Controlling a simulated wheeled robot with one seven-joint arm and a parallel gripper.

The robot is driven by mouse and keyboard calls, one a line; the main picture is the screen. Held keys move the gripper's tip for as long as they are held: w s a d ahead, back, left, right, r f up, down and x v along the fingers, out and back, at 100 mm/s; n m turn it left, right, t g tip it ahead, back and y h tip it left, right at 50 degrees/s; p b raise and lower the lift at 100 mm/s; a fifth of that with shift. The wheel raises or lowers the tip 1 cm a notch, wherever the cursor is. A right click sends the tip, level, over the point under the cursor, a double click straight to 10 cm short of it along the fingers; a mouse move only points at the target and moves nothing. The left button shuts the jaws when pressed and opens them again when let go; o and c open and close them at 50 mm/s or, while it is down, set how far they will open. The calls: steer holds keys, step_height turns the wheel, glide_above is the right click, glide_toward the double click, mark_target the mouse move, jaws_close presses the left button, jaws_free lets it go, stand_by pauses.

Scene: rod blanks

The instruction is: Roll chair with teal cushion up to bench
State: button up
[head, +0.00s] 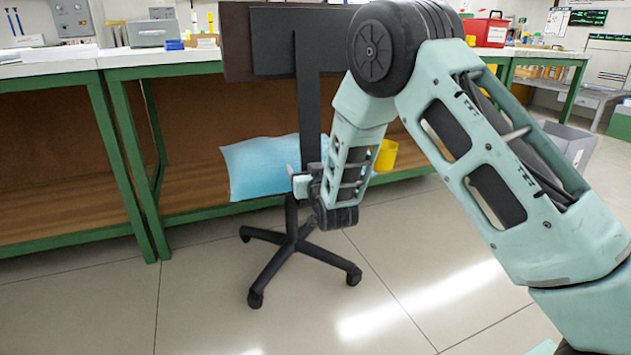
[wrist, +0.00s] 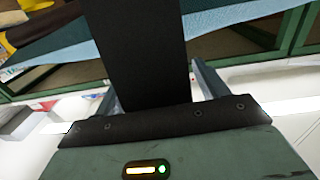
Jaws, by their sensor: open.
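The chair stands in front of the bench (head: 120,72), its dark backrest (head: 272,40) towards me. It has a light blue-teal cushion (head: 262,165), a black upright post (head: 307,95) and a black castor base (head: 290,245). The cushion overlaps the bench's lower opening in the head view; I cannot tell whether it is under the top. My gripper (head: 302,182) is at the lower part of the post. In the wrist view, the open fingers (wrist: 155,85) lie one on each side of the post (wrist: 135,45). Contact with the post cannot be told.
A yellow container (head: 386,155) shows behind my arm, right of the cushion. The bench's green legs (head: 128,165) stand left of the chair. A grey bin (head: 568,140) is at the right. The tiled floor (head: 200,310) around the castor base is clear.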

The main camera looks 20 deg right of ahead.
steer(key=s+a+p, duration=0.1)
steer(key=s+p, duration=0.3)
steer(key=s, duration=1.2)
steer(key=shift+s+a+p, duration=0.15)
steer(key=shift+s+p, duration=0.25)
steer(key=s+a+r+n+g+y+p, duration=0.2)
steer(key=s+a+g, duration=0.3)
steer(key=a, duration=0.2)
steer(key=s+a+r+n+g+y+p, duration=0.1)
steer(key=s+a+r+g+y+p, duration=0.15)
steer(key=s+a+g, duration=0.35)
steer(key=s+d+r+n+g+h+p, duration=0.1)
steer(key=s+r+n+g, duration=0.3)
steer(key=s, duration=0.6)
steer(key=s+d+r+n+g+h+p, duration=0.1)
steer(key=s+r+n+g+h+p, duration=0.3)
steer(key=s, duration=0.6)
step_height(320, 180, up, 38)
steer(key=m+t+y+p, duration=0.1)
steer(key=m+y+p, duration=0.1)
steer(key=p, duration=3.2)
steer(key=shift+w+a+f+m+p, duration=0.15)
steer(key=shift+w+a+m+p, duration=0.1)
steer(key=shift+m+p, duration=0.1)
